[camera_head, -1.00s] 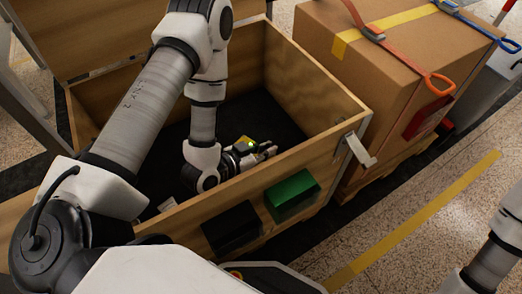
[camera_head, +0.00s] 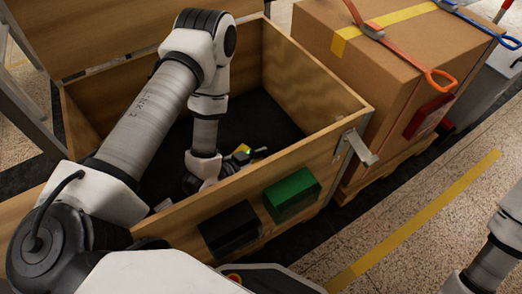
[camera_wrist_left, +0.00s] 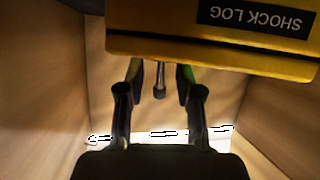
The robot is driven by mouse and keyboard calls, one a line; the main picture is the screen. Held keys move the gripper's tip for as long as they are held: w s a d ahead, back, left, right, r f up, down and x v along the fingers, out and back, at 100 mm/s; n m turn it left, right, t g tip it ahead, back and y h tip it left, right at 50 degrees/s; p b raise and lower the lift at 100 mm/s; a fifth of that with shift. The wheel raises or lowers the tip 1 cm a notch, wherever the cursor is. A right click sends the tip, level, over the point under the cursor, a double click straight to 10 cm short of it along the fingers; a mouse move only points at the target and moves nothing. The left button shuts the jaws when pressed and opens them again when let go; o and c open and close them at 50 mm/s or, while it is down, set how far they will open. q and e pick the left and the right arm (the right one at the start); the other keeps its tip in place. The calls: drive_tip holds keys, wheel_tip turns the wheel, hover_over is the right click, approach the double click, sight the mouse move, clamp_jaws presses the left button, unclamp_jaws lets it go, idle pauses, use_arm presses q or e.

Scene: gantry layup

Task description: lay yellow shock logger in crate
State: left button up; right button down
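The yellow shock logger (camera_head: 242,150) shows as a small patch inside the wooden crate (camera_head: 276,167), beside my left gripper (camera_head: 256,152). In the left wrist view the logger (camera_wrist_left: 215,62) fills the top, close to the camera, its black label upside down. The fingers of my left gripper (camera_wrist_left: 160,88) stand apart below its edge. Their tips are partly hidden behind the logger, so I cannot tell whether they grip it. A thin grey pin shows between them. My left arm reaches down into the crate. My right gripper is out of view.
The crate's lid (camera_head: 100,25) stands open at the back left. A black box (camera_head: 230,229) and a green box (camera_head: 292,195) are on the crate's front. A strapped cardboard carton (camera_head: 390,75) stands close on the right. The dark crate floor (camera_head: 262,118) behind the gripper looks clear.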

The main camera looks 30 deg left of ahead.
use_arm(q)
drive_tip(key=p+v, duration=0.4)
drive_tip(key=v, duration=0.8)
drive_tip(key=shift+r+p, duration=0.15)
drive_tip(key=shift+p, duration=0.25)
